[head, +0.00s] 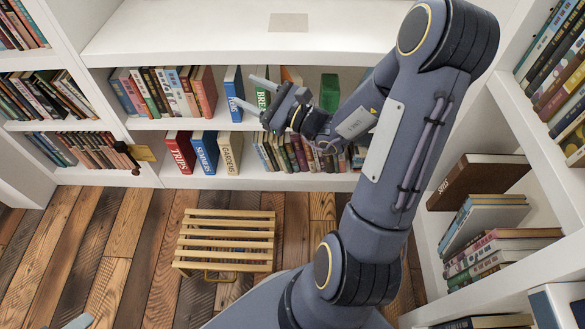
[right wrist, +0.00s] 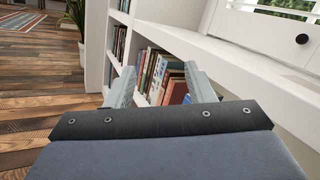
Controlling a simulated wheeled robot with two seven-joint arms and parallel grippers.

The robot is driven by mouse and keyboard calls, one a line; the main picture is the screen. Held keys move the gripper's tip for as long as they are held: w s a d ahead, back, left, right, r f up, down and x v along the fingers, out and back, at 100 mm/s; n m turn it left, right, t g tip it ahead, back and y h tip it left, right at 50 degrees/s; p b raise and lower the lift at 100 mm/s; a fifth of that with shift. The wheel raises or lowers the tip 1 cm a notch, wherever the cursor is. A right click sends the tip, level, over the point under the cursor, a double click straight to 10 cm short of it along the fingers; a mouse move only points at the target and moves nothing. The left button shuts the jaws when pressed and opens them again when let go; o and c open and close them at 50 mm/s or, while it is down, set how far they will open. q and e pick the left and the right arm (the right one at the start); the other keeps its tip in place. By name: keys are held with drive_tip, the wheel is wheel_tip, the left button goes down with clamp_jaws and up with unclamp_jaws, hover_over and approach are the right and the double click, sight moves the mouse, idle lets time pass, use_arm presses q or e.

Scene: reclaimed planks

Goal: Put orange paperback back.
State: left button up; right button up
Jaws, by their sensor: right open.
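My right gripper (head: 240,90) reaches in front of the middle shelf, its fingers pointing left. It is open, and nothing shows between its fingers; the right wrist view also shows them apart (right wrist: 157,87). An orange book (head: 291,75) stands on the middle shelf behind the gripper, mostly hidden by it; I cannot tell whether it is the orange paperback. A salmon-red book (head: 205,90) ends the row to the left. In the right wrist view a reddish-brown book (right wrist: 175,92) shows beyond the fingers. A small grey tip (head: 78,322) at the bottom left may be my left gripper.
A blue book (head: 234,93) stands near the fingers, and a green block-like item (head: 330,92) stands further right. Below are TRIPS (head: 180,152), SUMMERS (head: 205,152) and GARDENS (head: 229,153). A slatted wooden stool (head: 226,242) stands on the plank floor. Side shelves (head: 520,100) hold more books.

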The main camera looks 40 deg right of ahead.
drive_tip(key=s+a+r+n+g+y, duration=0.4)
drive_tip(key=s+a+n+g+y, duration=0.2)
drive_tip(key=s+a+n+g, duration=0.75)
drive_tip(key=s+d+f+n+h, duration=0.2)
drive_tip(key=s+n+h, duration=0.3)
drive_tip(key=n, duration=0.1)
drive_tip(key=s+d+f+n+t+h, duration=0.1)
drive_tip(key=s+d+f+n+h, duration=0.2)
drive_tip(key=s+n+h, duration=0.1)
drive_tip(key=shift+s+n+h, duration=0.4)
drive_tip(key=shift+s+n, duration=0.3)
drive_tip(key=shift+n, duration=0.55)
